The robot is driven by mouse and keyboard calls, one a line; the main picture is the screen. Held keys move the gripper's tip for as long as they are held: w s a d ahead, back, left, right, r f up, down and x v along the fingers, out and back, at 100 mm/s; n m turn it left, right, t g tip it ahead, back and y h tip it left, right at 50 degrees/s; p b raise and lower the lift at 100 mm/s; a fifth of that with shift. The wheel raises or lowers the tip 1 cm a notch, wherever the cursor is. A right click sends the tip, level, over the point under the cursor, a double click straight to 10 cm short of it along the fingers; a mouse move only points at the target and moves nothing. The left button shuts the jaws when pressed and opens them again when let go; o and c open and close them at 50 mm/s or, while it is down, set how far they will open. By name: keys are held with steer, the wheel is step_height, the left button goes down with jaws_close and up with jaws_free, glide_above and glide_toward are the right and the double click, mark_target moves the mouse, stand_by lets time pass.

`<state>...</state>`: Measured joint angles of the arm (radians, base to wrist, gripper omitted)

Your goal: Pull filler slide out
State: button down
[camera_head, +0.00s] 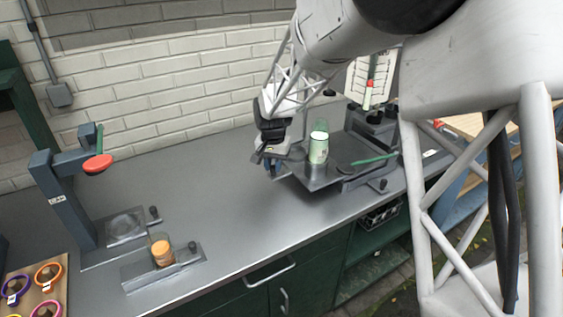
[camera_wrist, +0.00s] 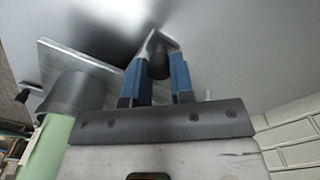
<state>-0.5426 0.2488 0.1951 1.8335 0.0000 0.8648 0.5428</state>
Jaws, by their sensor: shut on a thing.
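The filler slide (camera_head: 316,184) is a flat grey plate at the right-hand station on the bench. It carries a grey cup with a green and white container (camera_head: 318,149) upright in it. My gripper (camera_head: 271,168) is at the slide's left end, pointing down. In the wrist view my gripper (camera_wrist: 158,68) has its blue-padded fingers shut around a dark round knob (camera_wrist: 158,60). The slide plate (camera_wrist: 85,62) and the grey cup (camera_wrist: 74,92) show beside the fingers. The join between knob and slide is hidden.
A second station (camera_head: 66,200) with a red round part stands at the left. Near it a slide (camera_head: 150,275) carries an orange jar (camera_head: 162,252). Coloured rings (camera_head: 48,273) lie on a board at the front left. The bench (camera_head: 220,190) between the stations is clear.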

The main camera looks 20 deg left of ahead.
steer(key=shift+s+a, duration=0.25)
steer(key=shift+a, duration=0.05)
steer(key=c, duration=1)
jaws_free()
steer(key=shift+r, duration=0.1)
steer(key=shift+r, duration=3.8)
steer(key=shift+d, duration=0.15)
